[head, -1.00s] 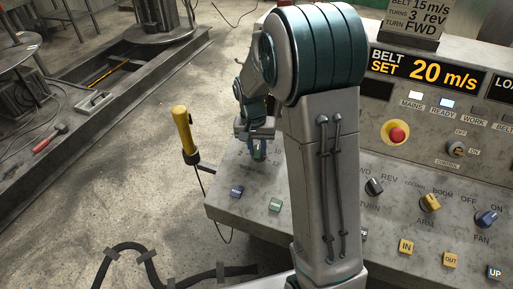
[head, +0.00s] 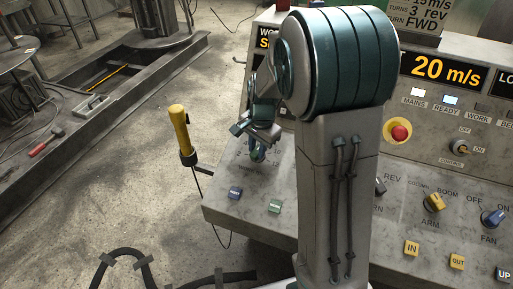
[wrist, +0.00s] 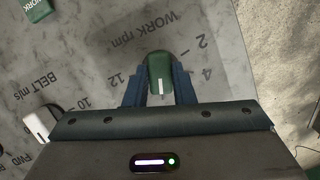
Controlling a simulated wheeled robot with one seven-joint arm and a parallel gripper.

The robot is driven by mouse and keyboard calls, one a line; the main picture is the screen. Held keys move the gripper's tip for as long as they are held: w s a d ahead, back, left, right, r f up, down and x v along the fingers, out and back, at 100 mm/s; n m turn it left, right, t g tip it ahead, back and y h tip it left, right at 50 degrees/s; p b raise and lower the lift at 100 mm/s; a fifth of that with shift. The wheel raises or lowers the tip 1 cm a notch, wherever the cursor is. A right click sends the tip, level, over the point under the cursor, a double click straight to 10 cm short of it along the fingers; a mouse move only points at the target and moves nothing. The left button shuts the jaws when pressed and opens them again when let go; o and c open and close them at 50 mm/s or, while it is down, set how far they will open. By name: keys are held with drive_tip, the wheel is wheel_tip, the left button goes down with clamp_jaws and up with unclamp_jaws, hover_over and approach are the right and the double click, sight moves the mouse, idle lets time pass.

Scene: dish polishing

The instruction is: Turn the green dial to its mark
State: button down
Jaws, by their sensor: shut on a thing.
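The green dial (wrist: 158,66) sits on the grey panel beside the words "WORK rpm" in the wrist view. My gripper (wrist: 159,84) is shut on it, with one blue finger on each side. The dial's white pointer line points toward the gripper body, at the bottom of the picture. The numbers 2, 4 and 12 show around it. The gripper body hides the part of the scale the line points to, and I cannot make out a target mark. In the head view my gripper (head: 258,150) is at the panel's left part, and the dial is mostly hidden.
A yellow-and-black handheld control (head: 180,128) stands just left of the panel. A red stop button (head: 399,132) and several other knobs are to the right.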

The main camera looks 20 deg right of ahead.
drive_tip(key=shift+a+r, duration=0.1)
idle(0.3)
drive_tip(key=c, duration=1.2)
unclamp_jaws()
wheel_tip(320, 180, up, 14)
drive_tip(key=s+d, duration=0.1)
drive_tip(key=shift+f, duration=0.2)
drive_tip(key=shift+s, duration=0.1)
drive_tip(key=s+f+n+t, duration=0.1)
drive_tip(key=s+n, duration=0.4)
drive_tip(key=s, duration=0.5)
drive_tip(key=s+a+f+n, duration=0.1)
drive_tip(key=s+f+n, duration=0.2)
drive_tip(key=s, duration=0.6)
drive_tip(key=n, duration=0.2)
drive_tip(key=shift+s+a+f+n+t+h, duration=0.2)
drive_tip(key=shift+s+n+t+h, duration=0.1)
drive_tip(key=shift+s+t+h, duration=0.1)
